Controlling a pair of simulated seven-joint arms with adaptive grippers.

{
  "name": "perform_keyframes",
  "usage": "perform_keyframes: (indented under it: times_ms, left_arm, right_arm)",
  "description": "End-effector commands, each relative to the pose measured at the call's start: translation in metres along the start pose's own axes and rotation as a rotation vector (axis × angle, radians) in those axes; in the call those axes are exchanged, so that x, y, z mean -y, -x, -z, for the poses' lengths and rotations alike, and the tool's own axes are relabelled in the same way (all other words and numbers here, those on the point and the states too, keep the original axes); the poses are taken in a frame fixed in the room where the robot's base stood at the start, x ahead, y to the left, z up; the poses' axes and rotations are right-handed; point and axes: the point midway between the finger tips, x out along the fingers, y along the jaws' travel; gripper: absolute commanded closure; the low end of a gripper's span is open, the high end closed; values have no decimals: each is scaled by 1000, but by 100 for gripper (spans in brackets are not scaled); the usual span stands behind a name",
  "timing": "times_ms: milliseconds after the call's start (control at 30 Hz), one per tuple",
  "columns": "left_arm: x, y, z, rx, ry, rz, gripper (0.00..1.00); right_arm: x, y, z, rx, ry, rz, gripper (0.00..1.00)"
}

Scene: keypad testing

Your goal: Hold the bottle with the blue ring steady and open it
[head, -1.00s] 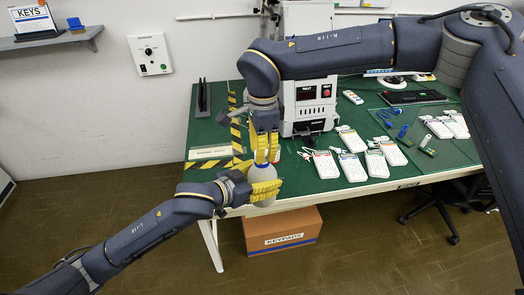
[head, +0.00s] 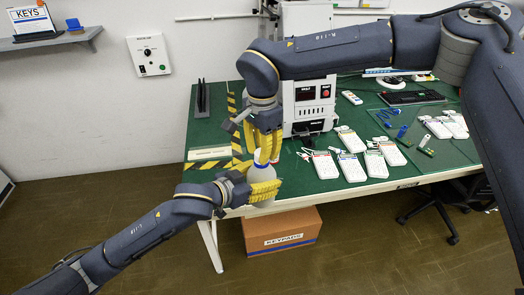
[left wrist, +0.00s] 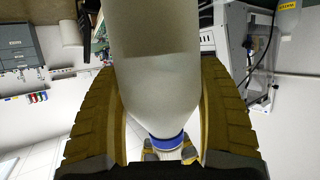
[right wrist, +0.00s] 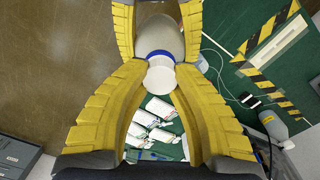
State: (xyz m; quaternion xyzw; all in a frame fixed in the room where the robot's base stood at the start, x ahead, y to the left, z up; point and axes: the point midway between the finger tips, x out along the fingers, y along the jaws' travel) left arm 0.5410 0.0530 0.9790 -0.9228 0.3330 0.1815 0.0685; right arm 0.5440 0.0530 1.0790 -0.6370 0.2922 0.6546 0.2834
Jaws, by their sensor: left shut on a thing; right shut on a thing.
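The bottle with the blue ring is a pale, whitish bottle (head: 262,204) held upright just off the front left of the table. My left gripper (head: 264,190) is shut around its body; the bottle also fills the left wrist view (left wrist: 155,75) between the fingers. The blue ring (right wrist: 158,54) sits below a round white cap (right wrist: 160,76). My right gripper (head: 268,148) points down from above and is shut on the cap, its fingers on either side of it in the right wrist view. The cap is mostly hidden in the head view.
The green table (head: 310,195) holds several white keypads (head: 351,167) and a grey test machine (head: 308,103) close to my right gripper. Another bottle (right wrist: 271,124) shows in the right wrist view. A cardboard box (head: 282,231) stands below the table edge.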

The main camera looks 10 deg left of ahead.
Motion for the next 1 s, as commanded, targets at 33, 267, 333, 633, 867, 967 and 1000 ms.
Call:
perform_keyframes:
  times_ms: [33, 267, 333, 633, 867, 967, 1000]
  left_arm:
    - [0, 0, 0, -1, 0, -1, 100]
    - [0, 0, 0, 0, 0, -1, 100]
    - [0, 0, 0, 1, 0, -1, 100]
    - [-1, 0, -1, 1, 0, -1, 100]
    - [0, 0, 0, 0, 0, 0, 100]
    - [0, 0, 0, 0, 0, 0, 100]
    - [0, 0, 0, -1, 0, 0, 100]
  right_arm:
    - [1, 2, 2, -2, -2, 3, 100]
    - [1, 8, 2, -2, -2, 5, 100]
    - [1, 10, 2, -2, -2, 5, 100]
    - [1, 19, 1, -1, -2, 4, 100]
    - [1, 22, 1, -1, -2, 2, 100]
    - [0, 22, 0, -1, -1, 2, 100]
    - [0, 22, 0, -1, -1, 2, 100]
